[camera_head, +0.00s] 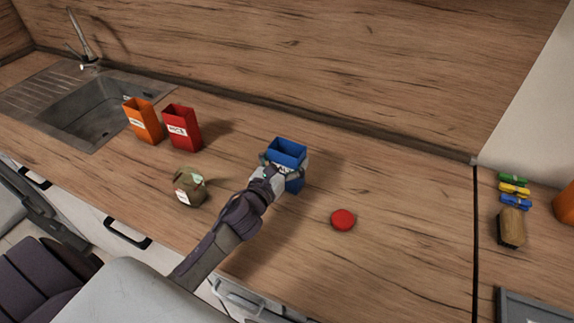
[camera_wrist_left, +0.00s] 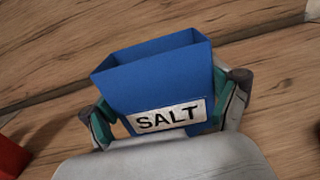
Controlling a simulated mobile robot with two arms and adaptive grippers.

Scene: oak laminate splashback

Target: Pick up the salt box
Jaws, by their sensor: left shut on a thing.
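In the left wrist view the salt box (camera_wrist_left: 160,80) fills the centre, with a white SALT label facing me. My left gripper (camera_head: 280,168) is shut on it, one finger on each side; its teal-padded fingers also show in the wrist view (camera_wrist_left: 165,115). The box looks upright. Its base is partly hidden, so I cannot tell if it touches the counter. My right gripper is not in view.
An orange box (camera_head: 144,121) and a red box (camera_head: 182,128) stand left, near the sink (camera_head: 95,110). A brown-green sack (camera_head: 189,187) sits left of my gripper. A red disc (camera_head: 343,219) lies to the right. Coloured clips (camera_head: 514,190) and a brush (camera_head: 511,228) lie far right.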

